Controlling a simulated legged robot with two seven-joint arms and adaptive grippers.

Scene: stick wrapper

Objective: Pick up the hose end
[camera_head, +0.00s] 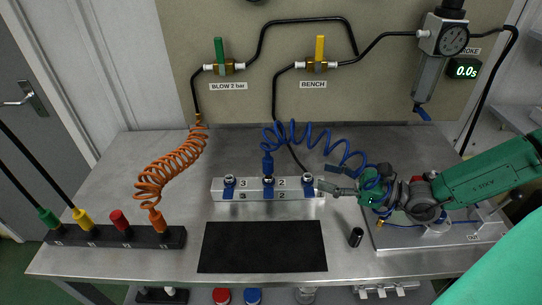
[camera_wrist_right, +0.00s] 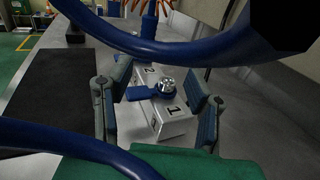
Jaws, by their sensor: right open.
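A blue coiled hose (camera_head: 335,146) has its blue end fitting (camera_head: 267,165) upright at the middle port of the silver manifold block (camera_head: 246,195). An orange coiled hose (camera_head: 170,165) has its orange end (camera_head: 158,222) in the black rack at the left. My right gripper (camera_head: 326,187) is beside the block's right end. In the right wrist view my gripper (camera_wrist_right: 157,105) is open, its fingers either side of the port 1 end with its metal fitting (camera_wrist_right: 166,84). No hose end shows between the fingers. My left gripper is not in view.
The black rack (camera_head: 90,236) holds green, yellow and red plugs. A black mat (camera_head: 262,246) lies in front of the block, with a small black cylinder (camera_head: 356,237) to its right. Blue hose loops (camera_wrist_right: 150,45) cross close to the right wrist camera.

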